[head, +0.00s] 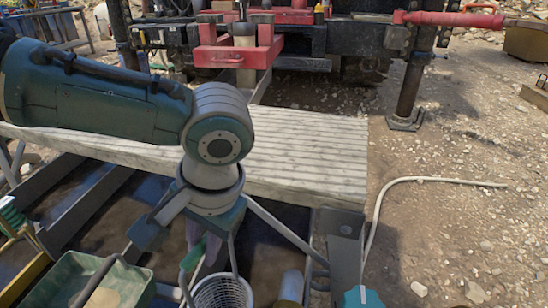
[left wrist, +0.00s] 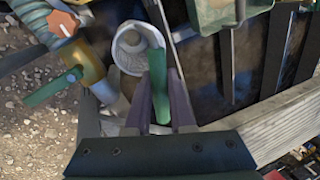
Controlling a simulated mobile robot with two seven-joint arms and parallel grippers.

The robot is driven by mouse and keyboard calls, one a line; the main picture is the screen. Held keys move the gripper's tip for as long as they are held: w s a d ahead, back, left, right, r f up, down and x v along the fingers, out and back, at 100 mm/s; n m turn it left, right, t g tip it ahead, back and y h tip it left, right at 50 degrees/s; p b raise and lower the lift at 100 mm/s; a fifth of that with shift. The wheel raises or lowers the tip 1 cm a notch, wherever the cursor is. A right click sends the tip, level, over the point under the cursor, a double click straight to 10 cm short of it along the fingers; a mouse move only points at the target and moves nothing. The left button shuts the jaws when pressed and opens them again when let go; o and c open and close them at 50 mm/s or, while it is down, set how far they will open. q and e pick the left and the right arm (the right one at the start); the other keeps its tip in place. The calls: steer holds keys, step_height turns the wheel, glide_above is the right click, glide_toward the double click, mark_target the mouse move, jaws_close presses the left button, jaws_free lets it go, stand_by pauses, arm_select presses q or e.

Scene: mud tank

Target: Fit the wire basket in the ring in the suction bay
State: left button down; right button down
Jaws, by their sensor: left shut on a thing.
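The white wire basket (head: 222,292) shows at the bottom edge of the head view, cut off by the frame. In the left wrist view the basket (left wrist: 131,60) is a white round mesh cup beyond the fingertips. A green handle (left wrist: 158,88) runs from its rim back between the fingers. My left gripper (head: 197,238) points down over the dark tank, and it is shut on this handle (left wrist: 162,80). The ring cannot be made out in either view. Whether the basket touches anything below is hidden. My right gripper is not in view.
A pale plank walkway (head: 300,150) crosses behind the gripper. A green tray (head: 120,285) stands at lower left. In the left wrist view, a yellow pipe (left wrist: 88,72) with a green lever (left wrist: 50,91) is beside the basket. A pale hose (head: 378,215) curves at right.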

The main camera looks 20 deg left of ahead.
arm_select(q)
steer(key=shift+f+b, duration=0.9)
steer(key=shift+f, duration=0.7)
step_height(320, 180, down, 7)
steer(key=b, duration=0.4)
steer(key=shift+b, duration=0.3)
stand_by(0.5)
steer(key=shift+f+b, duration=0.5)
steer(key=shift+f, duration=0.2)
stand_by(0.8)
steer(key=c, duration=0.7)
jaws_free()
steer(key=p+v, duration=0.6)
steer(key=v, duration=0.4)
